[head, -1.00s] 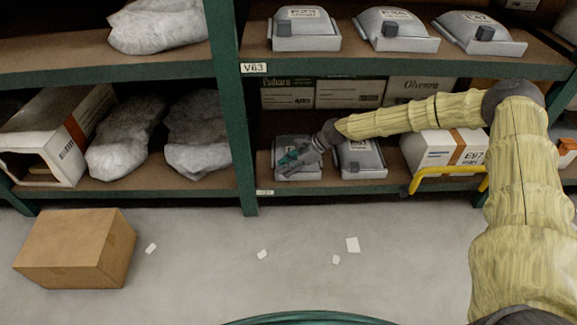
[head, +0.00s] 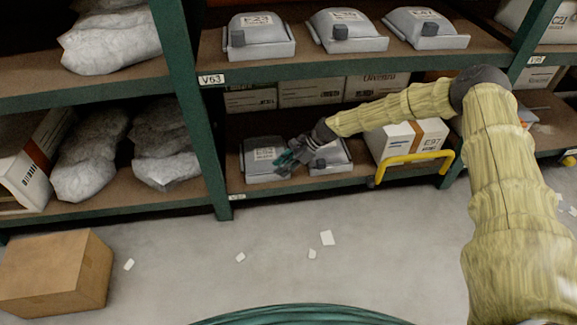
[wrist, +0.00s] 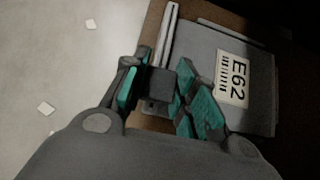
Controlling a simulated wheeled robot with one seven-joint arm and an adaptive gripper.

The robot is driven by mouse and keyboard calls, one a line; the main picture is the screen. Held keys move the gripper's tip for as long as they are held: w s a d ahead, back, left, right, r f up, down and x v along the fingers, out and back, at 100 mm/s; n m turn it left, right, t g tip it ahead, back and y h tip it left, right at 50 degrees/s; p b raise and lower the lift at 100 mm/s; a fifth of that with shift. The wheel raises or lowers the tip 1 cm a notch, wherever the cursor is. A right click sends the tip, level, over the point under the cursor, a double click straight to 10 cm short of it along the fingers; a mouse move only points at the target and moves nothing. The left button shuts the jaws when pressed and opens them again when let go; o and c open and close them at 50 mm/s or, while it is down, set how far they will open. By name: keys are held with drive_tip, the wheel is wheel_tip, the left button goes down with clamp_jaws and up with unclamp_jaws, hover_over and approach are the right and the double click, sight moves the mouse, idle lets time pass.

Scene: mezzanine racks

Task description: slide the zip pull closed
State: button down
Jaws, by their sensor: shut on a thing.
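The zip pull (wrist: 157,82), a dark grey block, sits on this track near the end closest to my wrist. My gripper (wrist: 160,92), with teal pads, is shut on the pull, one finger on each side. In the head view my gripper (head: 287,158) is at the pouch's right end and hides the pull.
A second grey pouch (head: 330,160) lies close to the right of my gripper. A white E97 box (head: 400,143) and a yellow rail (head: 420,158) are further right. The upper shelf (head: 350,60) holds several pouches above. A cardboard box (head: 55,272) stands on the floor at left.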

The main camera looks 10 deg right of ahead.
drive_tip(key=c, duration=1.1)
unclamp_jaws()
drive_tip(key=shift+d, duration=0.1)
drive_tip(key=shift+v, duration=6)
